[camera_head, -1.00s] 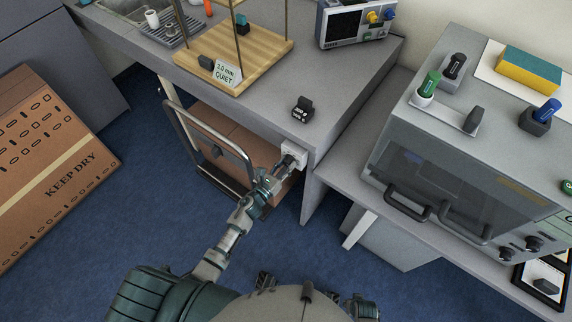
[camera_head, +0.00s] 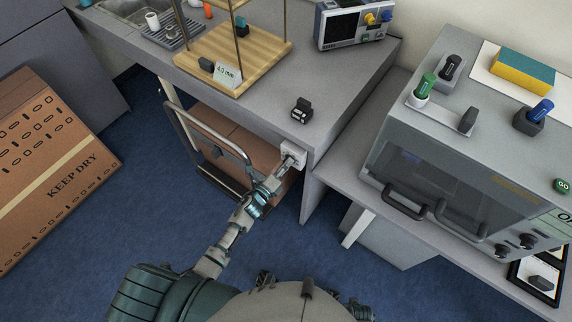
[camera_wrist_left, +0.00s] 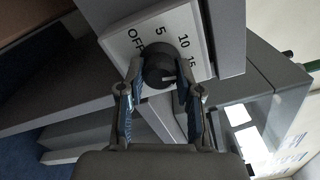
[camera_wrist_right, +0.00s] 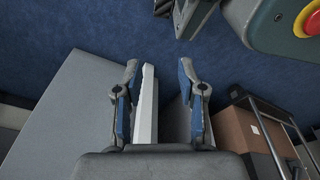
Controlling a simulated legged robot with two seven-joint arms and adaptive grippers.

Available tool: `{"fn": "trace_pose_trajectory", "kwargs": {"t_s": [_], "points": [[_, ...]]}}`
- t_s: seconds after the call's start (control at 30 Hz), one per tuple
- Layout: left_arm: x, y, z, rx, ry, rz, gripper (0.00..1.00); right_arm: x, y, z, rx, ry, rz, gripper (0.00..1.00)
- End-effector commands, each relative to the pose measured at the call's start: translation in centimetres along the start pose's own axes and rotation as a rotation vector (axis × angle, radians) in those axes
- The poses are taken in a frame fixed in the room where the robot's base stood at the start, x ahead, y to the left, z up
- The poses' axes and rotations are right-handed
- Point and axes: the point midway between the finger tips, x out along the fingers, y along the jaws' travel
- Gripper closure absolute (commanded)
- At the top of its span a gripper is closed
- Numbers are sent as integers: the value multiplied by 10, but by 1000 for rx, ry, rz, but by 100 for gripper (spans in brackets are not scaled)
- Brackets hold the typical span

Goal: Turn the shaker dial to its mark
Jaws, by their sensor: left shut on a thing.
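The shaker dial is a dark round knob (camera_wrist_left: 159,66) on a white plate (camera_wrist_left: 118,40) printed OFF, 5, 10 and 15, seen in the left wrist view. My left gripper (camera_wrist_left: 156,84) is shut on the knob, one finger at each side. I cannot make out the knob's pointer or a separate mark. In the head view the plate (camera_head: 293,151) is on the bench's front face, and my left gripper (camera_head: 283,170) covers most of the knob. The wooden shaker platform (camera_head: 243,62) carries a sign (camera_head: 228,75) reading 4.5 mm. My right gripper (camera_wrist_right: 158,90) is open and empty.
A black device (camera_head: 302,110) sits on the bench above the plate. A cart with a metal handle (camera_head: 205,132) and a brown box stands close left of my left arm. A clear-fronted cabinet (camera_head: 440,190) stands at right. Blue floor lies below.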

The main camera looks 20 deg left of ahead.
Motion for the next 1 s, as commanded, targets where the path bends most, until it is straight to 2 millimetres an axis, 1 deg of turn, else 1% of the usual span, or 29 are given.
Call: {"fn": "trace_pose_trajectory", "kwargs": {"t_s": [0.03, 0.37, 0.7, 1.0], "points": [[0, 0, 3, -44, -4, 3, 100, 1, 0, 3, -1, -3, 1, 60], [0, 0, 3, -356, -4, 5, 100, 15, 1, 24, -4, -15, 1, 60], [0, 1, 3, -680, -5, 7, 100, 27, 0, 51, -8, -28, 1, 60], [-1, 2, 3, -964, -7, 8, 100, 34, 0, 76, -11, -40, 1, 60]]}}
